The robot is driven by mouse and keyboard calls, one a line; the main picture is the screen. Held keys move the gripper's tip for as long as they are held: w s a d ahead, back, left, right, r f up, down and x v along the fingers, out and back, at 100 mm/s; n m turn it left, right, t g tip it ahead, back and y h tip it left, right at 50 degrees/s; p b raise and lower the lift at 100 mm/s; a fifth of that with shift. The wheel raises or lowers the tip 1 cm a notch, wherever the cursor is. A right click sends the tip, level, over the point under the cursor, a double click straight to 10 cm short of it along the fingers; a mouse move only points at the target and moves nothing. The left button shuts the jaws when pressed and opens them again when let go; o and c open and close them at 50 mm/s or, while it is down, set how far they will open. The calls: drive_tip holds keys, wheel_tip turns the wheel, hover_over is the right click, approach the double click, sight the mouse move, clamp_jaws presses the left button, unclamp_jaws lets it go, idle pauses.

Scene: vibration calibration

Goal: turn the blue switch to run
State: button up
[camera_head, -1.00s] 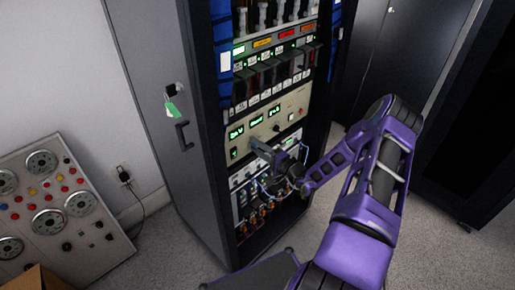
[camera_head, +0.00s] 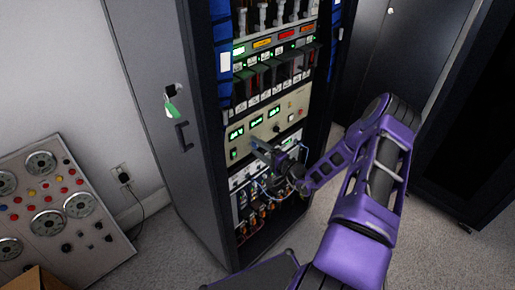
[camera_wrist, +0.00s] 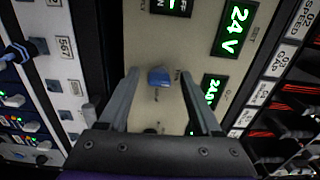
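The blue switch (camera_wrist: 160,77) is a small knob on a beige panel (camera_wrist: 205,15) in the wrist view. It appears between my gripper's (camera_wrist: 158,84) two open fingers, with a clear gap on each side. I cannot tell how far the fingertips are from the panel. In the head view, my gripper (camera_head: 267,150) is at the lower part of the beige panel (camera_head: 293,104), which has green number displays. The blue switch cannot be made out there. The small lettering around the switch is too blurred to read surely.
The panel sits in a tall dark rack, with red-lit modules (camera_head: 272,75) above and cabled units (camera_head: 250,208) below. A gauge board (camera_head: 55,205) leans at left.

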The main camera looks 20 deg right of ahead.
drive_tip(key=v, duration=1.7)
drive_tip(key=shift+s, duration=0.2)
